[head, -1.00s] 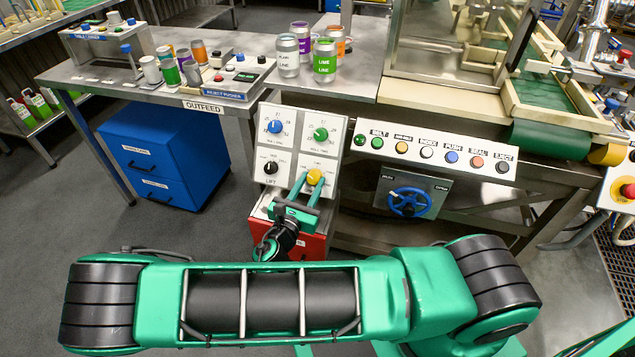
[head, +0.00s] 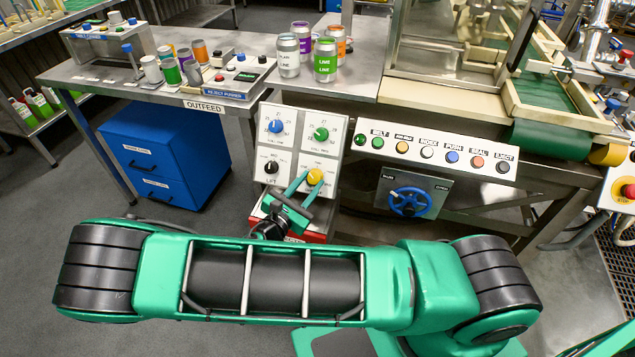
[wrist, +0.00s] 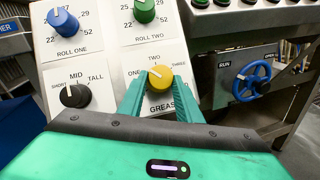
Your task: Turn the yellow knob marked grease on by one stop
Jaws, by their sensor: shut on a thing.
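The yellow knob (wrist: 165,82) marked GREASE sits at the lower right of a white panel (wrist: 112,55); it also shows in the head view (head: 315,177). My gripper (wrist: 158,92) has one green finger on each side of the knob and is shut on it. In the head view my gripper (head: 304,184) reaches up to the knob from the lower left. The knob's white mark points up and left in the wrist view, around ONE and TWO; the exact stop is hard to tell. THREE is at its right. The fingers partly cover the GREASE label.
The panel also carries a blue ROLL ONE knob (wrist: 62,21), a green ROLL TWO knob (wrist: 143,10) and a black SHORT-MID-TALL knob (wrist: 75,95) close to my gripper. A blue handwheel (head: 408,202) and a button row (head: 430,150) are to the right.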

